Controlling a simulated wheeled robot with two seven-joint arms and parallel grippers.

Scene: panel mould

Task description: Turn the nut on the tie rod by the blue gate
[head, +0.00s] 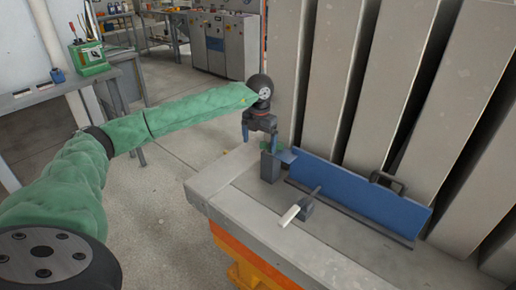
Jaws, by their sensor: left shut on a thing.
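The blue gate (350,192) stands upright along the concrete bed on the right, in front of the tall grey panels. My left gripper (262,145) points down at the gate's left end, just above a dark grey block (270,168). Its jaws are closed on what seems to be the nut, which the fingers mostly hide. A small green part shows by the fingertips. The tie rod cannot be clearly made out there. My right gripper is out of view.
A lever with a pale handle (290,216) sits on the bed in front of the gate. Tall grey panels (400,80) fill the right side. A workbench with a green toolbox (90,58) stands at far left. The floor between is clear.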

